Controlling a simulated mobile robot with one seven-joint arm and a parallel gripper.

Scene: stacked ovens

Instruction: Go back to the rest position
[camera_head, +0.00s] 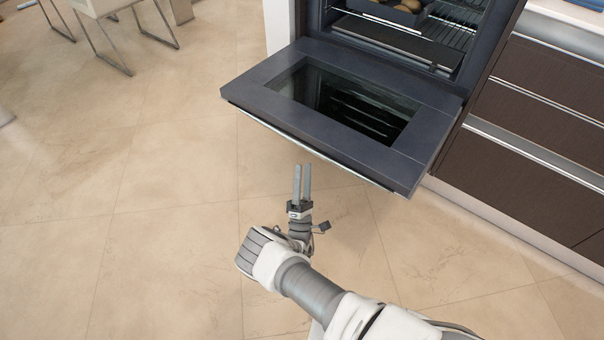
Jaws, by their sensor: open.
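My gripper (302,168) is in the lower middle of the head view, with its two grey fingers pointing up the picture. The fingers are a little apart and nothing shows between them. In the picture the fingertips lie just below the front edge of the lowered oven door (275,100). Whether they are under the door or in front of it is hard to tell, but I see no contact. My white and grey arm reaches in from the bottom right.
The oven (457,65) is open, its door down flat. Inside, a dark tray (405,17) with brown round items sits near a wire rack (455,35). Dark drawers (530,130) stand on the right. Chair legs (100,45) are at the top left. The tiled floor (130,200) is clear.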

